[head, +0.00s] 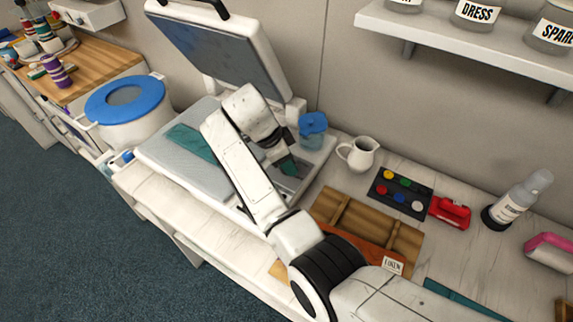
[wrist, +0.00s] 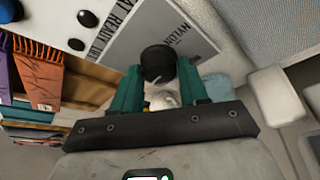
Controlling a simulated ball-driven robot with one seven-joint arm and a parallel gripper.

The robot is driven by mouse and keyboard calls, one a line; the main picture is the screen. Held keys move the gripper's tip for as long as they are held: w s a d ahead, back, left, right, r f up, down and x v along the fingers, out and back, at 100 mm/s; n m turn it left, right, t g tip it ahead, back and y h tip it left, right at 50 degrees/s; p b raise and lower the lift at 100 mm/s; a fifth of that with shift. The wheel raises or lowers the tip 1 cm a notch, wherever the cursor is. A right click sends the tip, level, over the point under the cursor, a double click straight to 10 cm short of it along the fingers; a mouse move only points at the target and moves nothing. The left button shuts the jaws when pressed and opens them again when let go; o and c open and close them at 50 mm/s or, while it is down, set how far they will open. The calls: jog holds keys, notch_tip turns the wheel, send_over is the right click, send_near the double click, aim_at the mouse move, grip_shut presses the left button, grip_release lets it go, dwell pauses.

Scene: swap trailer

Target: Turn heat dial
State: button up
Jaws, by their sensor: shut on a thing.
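The heat dial is a black round knob (wrist: 158,62) on a grey and white panel (wrist: 185,25) with printed words such as "NYLON". My gripper (wrist: 160,88) has teal fingers on both sides of the knob and is shut on it. In the head view my gripper (head: 285,165) reaches down at the right end of the heat press (head: 165,150), and my wrist hides the dial there. The press lid (head: 215,50) stands raised. The knob's exact pointer setting cannot be made out.
A blue-lidded jar (head: 313,125) and a white pitcher (head: 359,153) stand close to the right of my gripper. A wooden tray (head: 350,215) lies in front. A wall shelf (head: 470,45) hangs above.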

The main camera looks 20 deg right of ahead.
jog(key=shift+m+b, duration=0.35)
jog(key=shift+m, duration=0.25)
jog(key=shift+g, duration=0.3)
jog(key=o, duration=1)
jog(key=p+v, duration=0.1)
jog(key=v, duration=0.9)
jog(key=shift+a+r, duration=0.15)
jog(key=shift+r, duration=0.25)
